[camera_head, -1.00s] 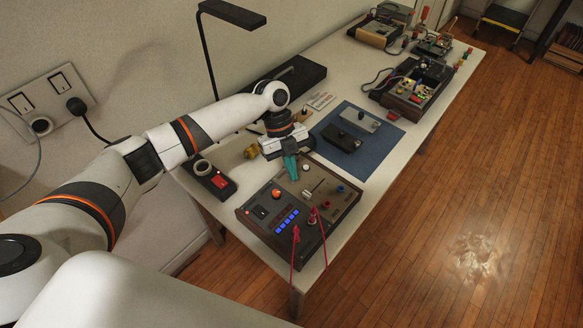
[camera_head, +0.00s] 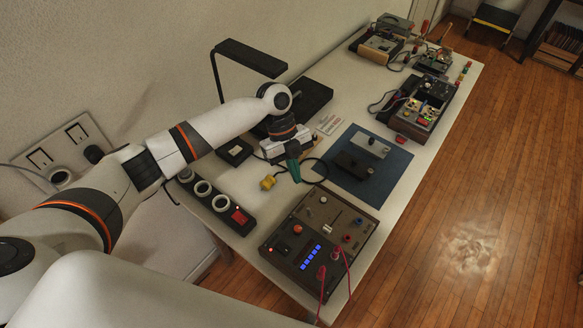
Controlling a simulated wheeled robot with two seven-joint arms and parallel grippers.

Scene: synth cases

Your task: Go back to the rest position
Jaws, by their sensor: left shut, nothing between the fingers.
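My left arm comes in from the left and reaches over the table (camera_head: 252,211). My left gripper (camera_head: 293,172) points down, with teal fingertips shut and nothing between them. It is above the gap between the brown control case (camera_head: 318,236) and the blue mat (camera_head: 378,182), beside a yellow plug (camera_head: 268,182) on a black cord. I cannot tell its exact height above the table. My right gripper is not in view.
A power strip (camera_head: 222,205) with a red switch lies at the table's left edge. A black desk lamp (camera_head: 250,57) arches behind my arm. Dark boxes (camera_head: 361,163) sit on the mat, with more cases (camera_head: 419,102) farther back. The wooden floor at right is clear.

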